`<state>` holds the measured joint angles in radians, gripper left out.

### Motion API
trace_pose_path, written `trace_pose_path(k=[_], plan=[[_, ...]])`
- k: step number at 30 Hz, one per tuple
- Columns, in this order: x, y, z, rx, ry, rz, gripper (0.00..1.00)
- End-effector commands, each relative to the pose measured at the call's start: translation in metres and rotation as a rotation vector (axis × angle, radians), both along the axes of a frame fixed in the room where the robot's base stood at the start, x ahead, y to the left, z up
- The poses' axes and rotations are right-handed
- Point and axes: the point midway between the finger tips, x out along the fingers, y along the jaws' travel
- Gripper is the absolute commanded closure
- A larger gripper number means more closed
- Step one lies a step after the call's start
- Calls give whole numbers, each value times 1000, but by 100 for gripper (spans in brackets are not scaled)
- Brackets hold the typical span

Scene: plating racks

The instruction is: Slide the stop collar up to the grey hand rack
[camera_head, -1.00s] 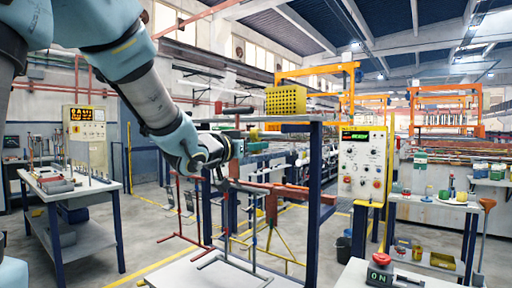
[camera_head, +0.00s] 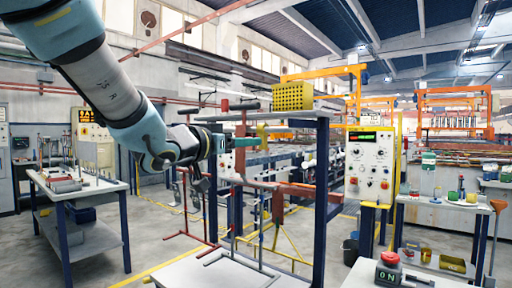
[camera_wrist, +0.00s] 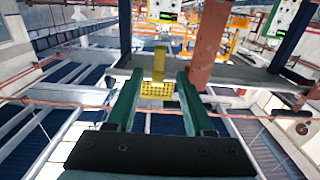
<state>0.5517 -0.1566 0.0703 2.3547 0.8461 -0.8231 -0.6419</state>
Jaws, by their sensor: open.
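My gripper (camera_head: 232,143) is open, raised level in front of the shelf frame. Its green fingers (camera_wrist: 157,90) show in the wrist view, with nothing clamped between them. A yellow piece (camera_head: 262,135), perhaps the stop collar, shows just past the fingertips; it seems to be the yellow tab (camera_wrist: 160,62) between the tips in the wrist view. I cannot tell whether they touch. A grey rack (camera_head: 240,262), likely the grey hand rack, shows below my gripper, with a grey crossbar (camera_head: 252,183); its upper part is partly hidden by my arm.
A yellow perforated block (camera_head: 293,96) sits on the shelf (camera_head: 265,115) above my gripper. A reddish bar (camera_head: 305,190) and blue post (camera_head: 322,200) stand right of it. A red rack (camera_head: 183,236) is at the left. A control box (camera_head: 369,165) stands further right.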

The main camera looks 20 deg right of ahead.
Motion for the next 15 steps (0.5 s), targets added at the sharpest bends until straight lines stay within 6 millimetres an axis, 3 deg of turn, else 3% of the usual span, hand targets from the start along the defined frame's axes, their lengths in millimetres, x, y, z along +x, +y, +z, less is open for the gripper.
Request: trace_pose_path(k=[6, 15], plan=[[-13, 23, 0, 0, -1, 0, 48], [-15, 27, 0, 1, 0, -1, 48]])
